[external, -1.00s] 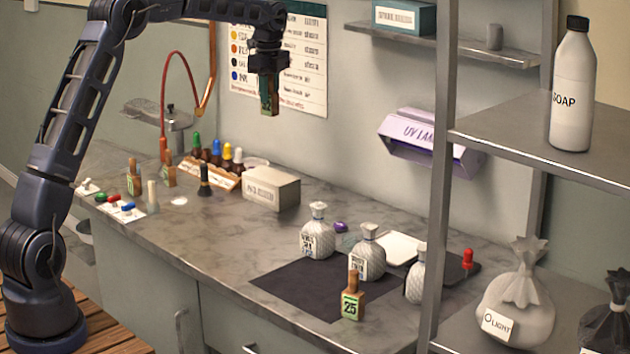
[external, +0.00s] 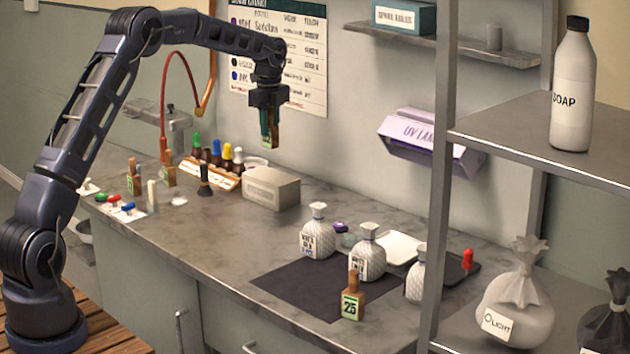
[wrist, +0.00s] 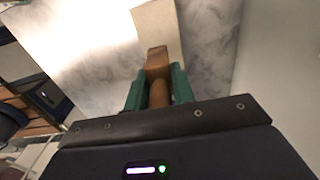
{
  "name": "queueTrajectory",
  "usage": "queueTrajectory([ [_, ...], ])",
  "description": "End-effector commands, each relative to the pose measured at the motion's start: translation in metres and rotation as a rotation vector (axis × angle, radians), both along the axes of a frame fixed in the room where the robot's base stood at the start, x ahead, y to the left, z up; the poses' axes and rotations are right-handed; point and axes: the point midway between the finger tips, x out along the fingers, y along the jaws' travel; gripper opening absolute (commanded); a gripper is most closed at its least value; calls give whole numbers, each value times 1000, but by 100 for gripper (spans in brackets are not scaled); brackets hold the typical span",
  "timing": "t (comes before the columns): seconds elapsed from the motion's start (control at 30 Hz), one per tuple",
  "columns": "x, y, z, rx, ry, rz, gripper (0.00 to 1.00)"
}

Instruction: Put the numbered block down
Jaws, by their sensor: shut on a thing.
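My gripper (external: 269,118) is shut on a brown wooden numbered block (external: 267,142) and holds it upright in the air above the back of the counter (external: 225,235). Its number cannot be read. In the wrist view the brown block (wrist: 157,65) sits between the green fingers of my gripper (wrist: 158,88). A similar block with a green label reading 25 (external: 353,298) stands at the front right edge of the dark mat (external: 290,288). Two more such blocks (external: 134,178) stand at the counter's left.
A grey box (external: 271,188) stands on the counter below my gripper. A rack of dropper bottles (external: 215,165) is left of it. Textured bottles (external: 318,235) stand on and beside the mat. A shelf post (external: 440,180) rises at right. The front middle of the counter is clear.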

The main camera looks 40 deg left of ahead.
Motion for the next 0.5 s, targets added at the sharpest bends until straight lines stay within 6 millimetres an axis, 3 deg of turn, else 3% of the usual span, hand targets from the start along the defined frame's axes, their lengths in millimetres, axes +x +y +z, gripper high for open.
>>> queueTrajectory([
  [0.2, 0, 0, -33, 0, 1, 0, 0],
  [0.5, 0, 0, -53, 1, 1, 0, 0],
])
